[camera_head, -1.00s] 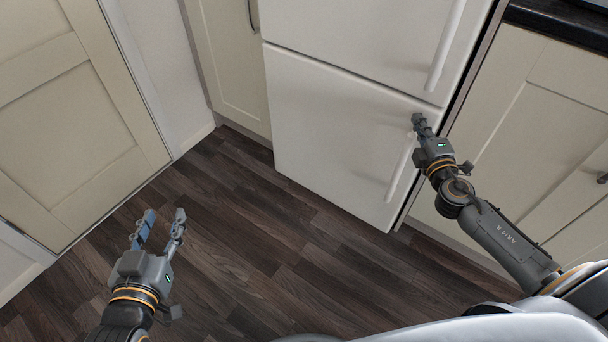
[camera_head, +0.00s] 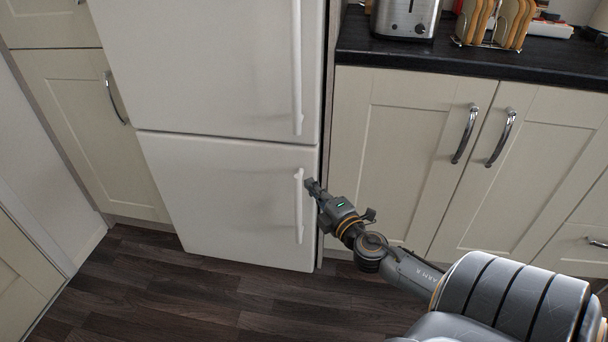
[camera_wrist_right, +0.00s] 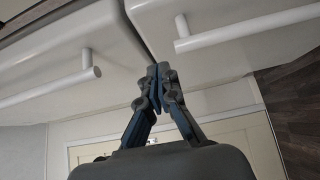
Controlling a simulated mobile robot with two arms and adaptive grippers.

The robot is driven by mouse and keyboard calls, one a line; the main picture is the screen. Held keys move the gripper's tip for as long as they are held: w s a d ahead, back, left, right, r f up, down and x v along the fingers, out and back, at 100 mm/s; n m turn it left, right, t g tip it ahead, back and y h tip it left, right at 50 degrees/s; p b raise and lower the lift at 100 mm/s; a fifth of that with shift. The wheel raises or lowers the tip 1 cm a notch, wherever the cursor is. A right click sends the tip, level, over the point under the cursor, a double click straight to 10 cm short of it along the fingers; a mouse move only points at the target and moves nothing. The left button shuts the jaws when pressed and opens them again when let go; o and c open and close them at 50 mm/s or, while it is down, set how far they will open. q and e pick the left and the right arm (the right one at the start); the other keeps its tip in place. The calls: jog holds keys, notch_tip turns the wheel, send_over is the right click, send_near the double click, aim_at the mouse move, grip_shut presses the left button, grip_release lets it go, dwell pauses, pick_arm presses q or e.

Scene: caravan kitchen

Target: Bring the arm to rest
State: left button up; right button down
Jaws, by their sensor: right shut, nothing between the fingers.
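My right gripper (camera_head: 312,187) is in front of the white fridge-freezer, close to the top of the lower door's vertical handle (camera_head: 299,206). Its fingers are together with nothing between them. In the right wrist view the closed fingertips (camera_wrist_right: 159,72) point toward the gap between the two doors. A white handle shows on each side of them there. I cannot tell whether the fingertips touch the door. My left gripper is out of both current views.
The fridge-freezer (camera_head: 215,60) has both doors shut. Cream cabinets (camera_head: 395,150) with curved metal handles stand to the right. A black worktop (camera_head: 480,62) above carries a toaster (camera_head: 406,17) and a toast rack (camera_head: 494,22). Dark wood floor (camera_head: 190,300) is clear in front.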

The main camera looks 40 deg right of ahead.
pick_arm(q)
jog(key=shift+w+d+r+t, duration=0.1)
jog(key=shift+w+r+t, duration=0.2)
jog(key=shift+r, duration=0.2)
pick_arm(e)
jog(key=shift+d+v, duration=0.2)
jog(key=shift+v, duration=1.5)
